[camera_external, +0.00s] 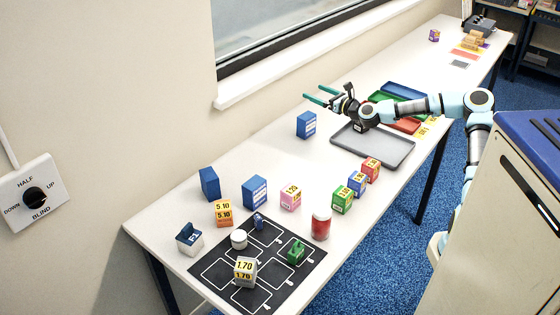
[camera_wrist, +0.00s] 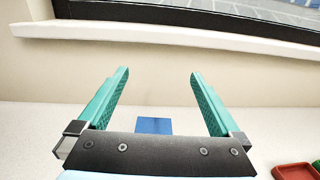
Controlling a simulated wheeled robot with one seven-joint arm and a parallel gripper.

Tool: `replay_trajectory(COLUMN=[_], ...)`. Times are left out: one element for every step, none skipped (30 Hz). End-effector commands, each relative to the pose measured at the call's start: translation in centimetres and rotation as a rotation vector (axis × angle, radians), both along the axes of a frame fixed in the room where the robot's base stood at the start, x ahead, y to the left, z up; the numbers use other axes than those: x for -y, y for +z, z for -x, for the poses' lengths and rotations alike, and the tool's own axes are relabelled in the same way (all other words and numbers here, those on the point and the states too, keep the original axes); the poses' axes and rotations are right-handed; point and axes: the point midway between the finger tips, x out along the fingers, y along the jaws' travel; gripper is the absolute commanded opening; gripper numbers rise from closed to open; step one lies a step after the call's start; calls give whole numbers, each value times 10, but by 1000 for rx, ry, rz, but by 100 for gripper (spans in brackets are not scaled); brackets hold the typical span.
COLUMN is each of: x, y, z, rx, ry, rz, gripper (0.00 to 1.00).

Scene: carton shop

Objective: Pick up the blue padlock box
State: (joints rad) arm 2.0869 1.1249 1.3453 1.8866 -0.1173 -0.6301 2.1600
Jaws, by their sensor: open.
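Several blue boxes stand on the white table, and their printing is too small to tell which is the padlock box. One blue box (camera_external: 306,124) with a pale label stands upright, apart from the others, near my gripper (camera_external: 318,96). A plain blue box (camera_external: 209,183) and a labelled blue box (camera_external: 255,193) stand farther toward the near end. My gripper is open and empty, above the table and behind the lone box. In the wrist view a blue box top (camera_wrist: 154,126) shows between the green fingers (camera_wrist: 158,75), partly hidden by the palm.
A grey tray (camera_external: 391,150) lies right of the lone box, with red, green and blue trays (camera_external: 403,90) behind. Small price-marked boxes (camera_external: 343,200), a red jar (camera_external: 321,225) and a black outlined mat (camera_external: 215,270) fill the near end. The wall and window sill (camera_external: 290,68) run behind.

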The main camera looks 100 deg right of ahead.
Motion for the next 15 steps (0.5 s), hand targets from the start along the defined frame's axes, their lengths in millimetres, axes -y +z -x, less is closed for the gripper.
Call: replay_trajectory(x=[0,0,0,0,0,0,0,0,0,0,0,0,0,0,0], y=[-19,-28,-38,-45,-51,-57,-61,-65,-70,-75,-80,-88,-94,-101,-109], z=[0,0,0,0,-1,0,0,0,0,0,0,0,0,0,-1], rx=[0,0,0,0,0,-1,-1,-1,-1,-1,-2,-1,0,-1,-1], ry=[1,1,1,1,2,1,1,1,1,1,0,1,0,1,1], rz=[-6,-5,-3,-4,-3,-2,-1,-1,-2,-2,-2,-2,-4,-3,-3], gripper=[100,100,100,100,100,100,100,100,100,100,100,100,100,100,100])
